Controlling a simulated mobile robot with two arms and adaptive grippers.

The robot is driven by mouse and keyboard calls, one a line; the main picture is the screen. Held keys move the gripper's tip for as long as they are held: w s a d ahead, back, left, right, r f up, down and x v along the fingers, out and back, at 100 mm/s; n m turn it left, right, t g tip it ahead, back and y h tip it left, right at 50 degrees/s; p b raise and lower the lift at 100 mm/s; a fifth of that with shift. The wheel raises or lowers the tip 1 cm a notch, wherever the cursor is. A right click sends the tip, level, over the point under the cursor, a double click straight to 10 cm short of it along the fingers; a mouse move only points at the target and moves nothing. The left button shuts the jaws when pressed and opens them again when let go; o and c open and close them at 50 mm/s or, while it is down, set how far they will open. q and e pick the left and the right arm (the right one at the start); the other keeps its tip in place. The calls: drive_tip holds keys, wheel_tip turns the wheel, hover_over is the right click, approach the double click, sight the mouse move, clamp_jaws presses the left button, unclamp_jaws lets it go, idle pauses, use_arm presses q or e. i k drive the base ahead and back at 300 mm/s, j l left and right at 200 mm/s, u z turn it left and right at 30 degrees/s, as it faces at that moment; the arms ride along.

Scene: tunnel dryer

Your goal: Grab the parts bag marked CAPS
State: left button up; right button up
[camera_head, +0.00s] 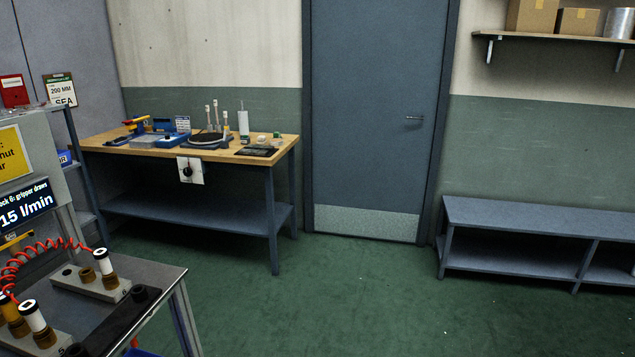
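I cannot make out a parts bag marked CAPS in the head view. A wooden-topped workbench (286,143) against the back wall bears several small items. They include blue boxes (145,140), a white bottle (243,123), a dark round tray with upright white-topped tubes (208,139), and a dark flat pad (256,151). Small pale and green items (277,135) lie near its right end, too small to identify. Neither of my grippers is in view.
A metal stand (155,274) with white-capped cylinders and a red coiled hose (32,252) fills the lower left. A closed grey-blue door (375,110) is at the back. A low bench (530,217) and a wall shelf with boxes (577,21) are at right. The green floor (330,300) between is clear.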

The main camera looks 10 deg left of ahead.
sight(45, 103)
drive_tip(key=i, duration=1.85)
drive_tip(key=i+j+u, duration=0.1)
drive_tip(key=i+u, duration=0.4)
drive_tip(key=i+l+u, duration=0.15)
drive_tip(key=i+u, duration=0.3)
drive_tip(key=i, duration=0.15)
drive_tip(key=i+l+u, duration=0.35)
drive_tip(key=i+u, duration=0.15)
drive_tip(key=i+j+u, duration=0.3)
drive_tip(key=i+u, duration=0.65)
drive_tip(key=i, duration=0.2)
drive_tip(key=i+l+u, duration=0.1)
drive_tip(key=i+u, duration=0.4)
drive_tip(key=i, duration=0.1)
